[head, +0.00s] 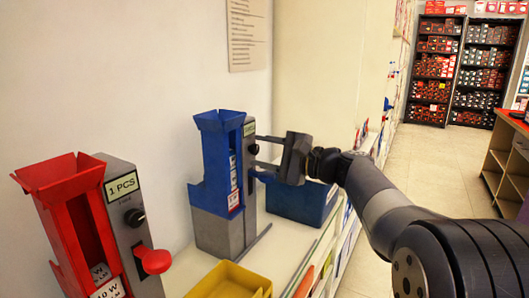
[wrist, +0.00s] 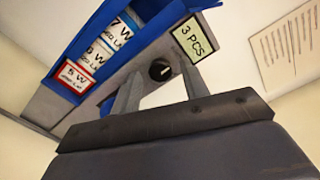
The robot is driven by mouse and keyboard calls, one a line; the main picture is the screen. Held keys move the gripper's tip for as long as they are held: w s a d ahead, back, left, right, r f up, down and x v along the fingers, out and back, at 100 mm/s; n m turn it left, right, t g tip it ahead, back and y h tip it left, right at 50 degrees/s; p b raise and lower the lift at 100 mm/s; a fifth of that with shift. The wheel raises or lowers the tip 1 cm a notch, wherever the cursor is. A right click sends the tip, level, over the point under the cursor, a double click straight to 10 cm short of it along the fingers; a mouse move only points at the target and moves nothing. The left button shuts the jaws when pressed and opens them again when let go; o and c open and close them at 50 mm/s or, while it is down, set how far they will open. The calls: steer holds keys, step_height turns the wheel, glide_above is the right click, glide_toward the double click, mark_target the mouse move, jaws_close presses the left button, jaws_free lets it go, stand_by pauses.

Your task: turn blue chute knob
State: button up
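The blue chute (head: 217,150) stands on the white counter in a grey frame. Its black round knob (head: 254,149) is on the grey side panel, below a small label. In the wrist view the knob (wrist: 160,70) has a pale pointer mark and sits beside the "3 PCS" label (wrist: 193,43). My gripper (head: 258,154) is open and faces the panel from the right. In the wrist view its two fingers (wrist: 160,84) are spread, with the knob showing between and just beyond their tips. The gap in depth is hard to judge; nothing is held.
A red chute (head: 70,190) with a "1 PCS" label, a black knob and a red lever stands at the left. A yellow bin (head: 232,283) is in front, and a blue bin (head: 300,204) lies beneath my gripper. The aisle floor at the right is clear.

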steer(key=v, duration=1.1)
steer(key=shift+a, duration=0.1)
steer(key=x, duration=1.1)
stand_by(0.4)
